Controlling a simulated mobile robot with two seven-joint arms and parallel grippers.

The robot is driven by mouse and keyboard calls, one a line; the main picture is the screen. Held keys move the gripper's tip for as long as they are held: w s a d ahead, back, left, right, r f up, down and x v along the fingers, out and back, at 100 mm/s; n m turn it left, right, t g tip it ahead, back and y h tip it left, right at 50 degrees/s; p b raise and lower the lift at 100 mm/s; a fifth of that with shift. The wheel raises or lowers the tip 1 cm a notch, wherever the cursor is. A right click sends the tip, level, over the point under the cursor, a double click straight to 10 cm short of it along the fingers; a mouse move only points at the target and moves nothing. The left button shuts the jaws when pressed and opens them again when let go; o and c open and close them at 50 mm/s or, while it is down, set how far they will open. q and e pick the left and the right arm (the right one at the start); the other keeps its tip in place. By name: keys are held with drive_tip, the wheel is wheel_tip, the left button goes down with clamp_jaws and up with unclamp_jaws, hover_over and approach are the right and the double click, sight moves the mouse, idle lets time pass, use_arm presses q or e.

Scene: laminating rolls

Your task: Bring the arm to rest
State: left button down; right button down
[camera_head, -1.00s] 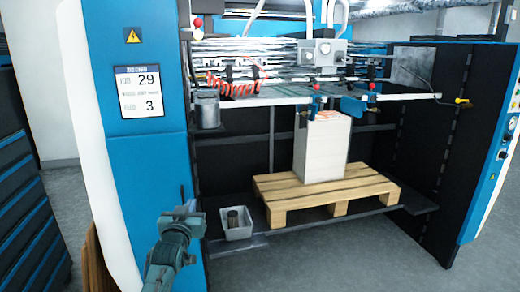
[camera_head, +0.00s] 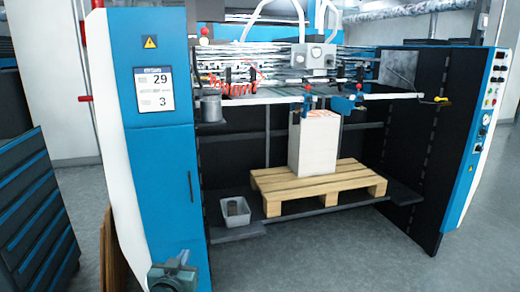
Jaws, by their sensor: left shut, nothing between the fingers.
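My left gripper (camera_head: 172,278) shows at the bottom edge, in front of the lower part of the blue machine panel. Only a small grey-green part of it is in view. It is shut and nothing is seen in it; the rest of the arm is cut off by the frame. My right gripper is not in view.
A laminating machine with a blue front panel (camera_head: 160,190) fills the middle. A paper stack (camera_head: 314,150) stands on a wooden pallet (camera_head: 290,191) inside it. A grey bin (camera_head: 236,212) sits on the machine's low ledge. Dark drawers (camera_head: 30,210) stand left. Floor (camera_head: 330,255) in front is clear.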

use_arm(q)
drive_tip(key=s+d+f+g+h+p, duration=0.1)
drive_tip(key=s+d+f+g, duration=0.1)
drive_tip(key=s, duration=0.9)
drive_tip(key=s+d+f+m+g+h, duration=0.1)
drive_tip(key=s+f, duration=0.3)
drive_tip(key=s, duration=0.7)
drive_tip(key=s+d+f+m+g+p, duration=0.1)
drive_tip(key=s+d+f+g, duration=0.1)
drive_tip(key=s, duration=0.9)
wheel_tip(320, 180, down, 2)
drive_tip(key=shift+d+f+g+h+p, duration=0.1)
drive_tip(key=shift+d+g+h+p, duration=0.2)
drive_tip(key=shift+d+g+h, duration=0.15)
